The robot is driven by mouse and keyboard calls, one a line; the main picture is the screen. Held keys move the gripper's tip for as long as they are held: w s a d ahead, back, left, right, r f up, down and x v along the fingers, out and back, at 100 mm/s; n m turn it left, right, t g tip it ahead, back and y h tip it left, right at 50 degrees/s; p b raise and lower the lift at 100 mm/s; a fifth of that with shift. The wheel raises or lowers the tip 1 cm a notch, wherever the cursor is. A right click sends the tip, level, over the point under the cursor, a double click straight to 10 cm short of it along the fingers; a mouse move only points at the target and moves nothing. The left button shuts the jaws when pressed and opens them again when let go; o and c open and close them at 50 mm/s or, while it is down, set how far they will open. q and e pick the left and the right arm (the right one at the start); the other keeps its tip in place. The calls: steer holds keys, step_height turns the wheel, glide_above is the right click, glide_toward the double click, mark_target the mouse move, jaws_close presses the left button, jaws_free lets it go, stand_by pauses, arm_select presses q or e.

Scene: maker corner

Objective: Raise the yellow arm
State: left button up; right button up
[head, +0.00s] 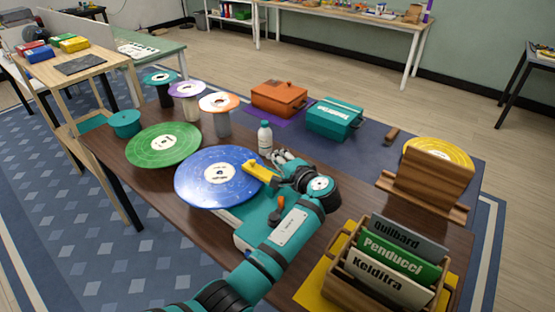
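The yellow arm (261,173) lies over the record's right edge, pointing up-left. An orange-topped knob (279,207) stands on the player's right part. My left gripper (281,168) is at the right end of the yellow arm, beside or touching it. Grey fingers show just above that end; whether they close on it cannot be told. My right gripper is not in view.
A white bottle (265,138) stands just behind the gripper. A green record (164,145) lies left of the blue one. Cups with discs (187,89), an orange box (279,98) and a teal box (334,119) stand behind. A wooden sleeve crate (346,267) is at front right.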

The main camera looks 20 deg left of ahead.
arm_select(q)
jaws_close()
steer(key=o, duration=0.8)
jaws_free()
step_height(320, 180, up, 10)
steer(key=shift+r, duration=0.1)
